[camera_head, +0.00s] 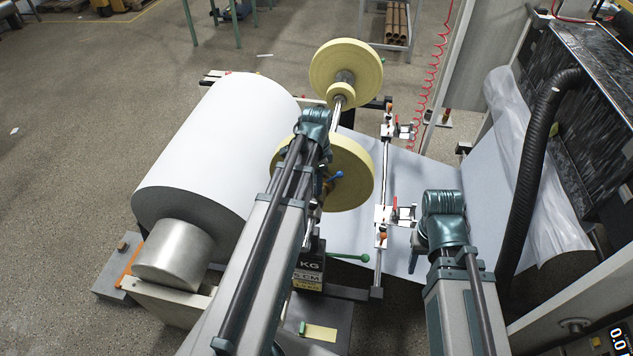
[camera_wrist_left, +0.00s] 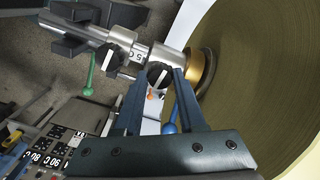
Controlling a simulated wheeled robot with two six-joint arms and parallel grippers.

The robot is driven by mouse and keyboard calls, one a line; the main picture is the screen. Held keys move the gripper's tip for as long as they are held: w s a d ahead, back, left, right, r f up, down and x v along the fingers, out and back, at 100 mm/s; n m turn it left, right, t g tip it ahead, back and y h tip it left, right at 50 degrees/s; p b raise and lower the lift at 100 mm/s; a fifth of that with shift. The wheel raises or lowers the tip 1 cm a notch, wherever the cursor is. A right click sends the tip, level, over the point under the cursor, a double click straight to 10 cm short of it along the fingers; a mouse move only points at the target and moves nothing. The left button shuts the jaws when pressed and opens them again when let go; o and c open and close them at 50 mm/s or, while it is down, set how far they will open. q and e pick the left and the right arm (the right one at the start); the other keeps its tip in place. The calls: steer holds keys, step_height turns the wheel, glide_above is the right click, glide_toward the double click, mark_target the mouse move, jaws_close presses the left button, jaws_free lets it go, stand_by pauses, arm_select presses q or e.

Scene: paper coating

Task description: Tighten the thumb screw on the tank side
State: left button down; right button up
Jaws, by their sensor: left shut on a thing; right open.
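In the left wrist view, my left gripper (camera_wrist_left: 157,78) has its two dark fingers closed around a small dark round knob (camera_wrist_left: 158,72), which looks like the thumb screw. The knob sits beside a silver shaft (camera_wrist_left: 130,52) with a brass collar (camera_wrist_left: 194,72) next to a large yellow-rimmed disc (camera_wrist_left: 245,70). A blue lever (camera_wrist_left: 170,127) shows just below the fingers. In the head view, my left arm covers the knob and the fingers; the blue lever (camera_head: 335,176) shows beside the near disc (camera_head: 350,188).
A large white paper roll (camera_head: 215,140) lies left of the shaft. A second yellow disc (camera_head: 345,72) stands farther back. A rail with clamps (camera_head: 385,215) and a pale sheet (camera_head: 425,175) lie to the right. A green-ended lever (camera_head: 350,257) sticks out below.

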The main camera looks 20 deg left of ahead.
stand_by(0.5)
arm_select(q)
steer(key=c, duration=0.5)
jaws_free()
steer(key=shift+r, duration=0.15)
step_height(320, 180, up, 14)
steer(key=p, duration=1.3)
steer(key=shift+f+p, duration=0.25)
steer(key=shift+p, duration=0.15)
